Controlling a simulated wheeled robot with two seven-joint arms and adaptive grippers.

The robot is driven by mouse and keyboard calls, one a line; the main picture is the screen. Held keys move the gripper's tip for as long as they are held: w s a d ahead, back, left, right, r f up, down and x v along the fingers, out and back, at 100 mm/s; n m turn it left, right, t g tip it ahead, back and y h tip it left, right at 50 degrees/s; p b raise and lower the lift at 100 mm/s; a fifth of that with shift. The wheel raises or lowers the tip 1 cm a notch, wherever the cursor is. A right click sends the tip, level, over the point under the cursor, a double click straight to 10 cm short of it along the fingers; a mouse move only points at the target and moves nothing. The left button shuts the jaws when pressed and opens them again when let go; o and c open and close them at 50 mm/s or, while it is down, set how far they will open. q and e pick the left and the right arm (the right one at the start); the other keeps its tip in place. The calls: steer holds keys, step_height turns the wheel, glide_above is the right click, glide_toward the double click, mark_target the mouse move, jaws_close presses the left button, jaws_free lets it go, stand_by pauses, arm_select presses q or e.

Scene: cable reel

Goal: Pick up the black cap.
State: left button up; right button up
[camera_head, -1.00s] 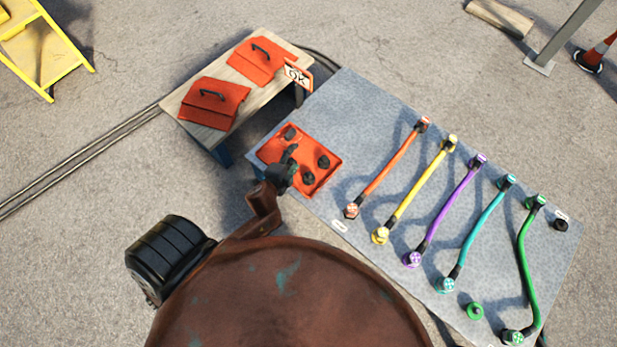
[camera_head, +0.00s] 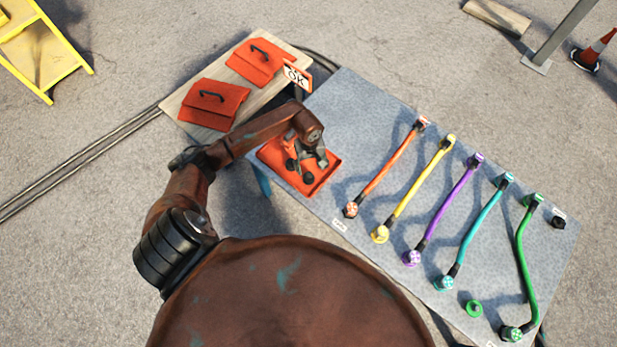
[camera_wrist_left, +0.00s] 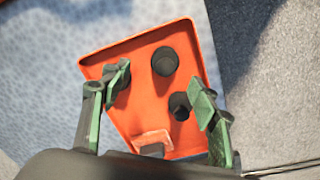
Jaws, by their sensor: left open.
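An orange tray (camera_head: 328,182) lies on the grey table and holds several small dark pieces. In the left wrist view the tray (camera_wrist_left: 142,112) has one round black cap (camera_wrist_left: 165,62) upright near its middle. A second black cap (camera_wrist_left: 180,106) stands beside the right finger; I cannot tell whether they touch. Another dark piece is partly hidden behind the left finger. In the head view a black cap (camera_head: 308,178) shows below my left gripper (camera_head: 307,160). My left gripper (camera_wrist_left: 160,88) is open above the tray, its fingers spread and nothing held. My right gripper is out of view.
Several coloured cables, including an orange one (camera_head: 382,168) and a green one (camera_head: 527,260), lie right of the tray. A wooden bench (camera_head: 177,103) with two orange lids (camera_head: 213,105) stands behind left. A small black part (camera_head: 558,222) lies at the table's far right.

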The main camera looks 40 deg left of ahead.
mark_target(309, 174)
arm_select(q)
steer(key=f, duration=0.2)
steer(key=f+b, duration=0.1)
steer(key=f, duration=0.1)
steer(key=f+b, duration=0.1)
steer(key=f, duration=0.2)
steer(key=shift+s+a, duration=0.1)
steer(key=shift+a, duration=0.25)
steer(key=shift+f, duration=0.45)
steer(key=shift+r, duration=0.1)
steer(key=shift+c, duration=0.6)
steer(key=c, duration=1.1)
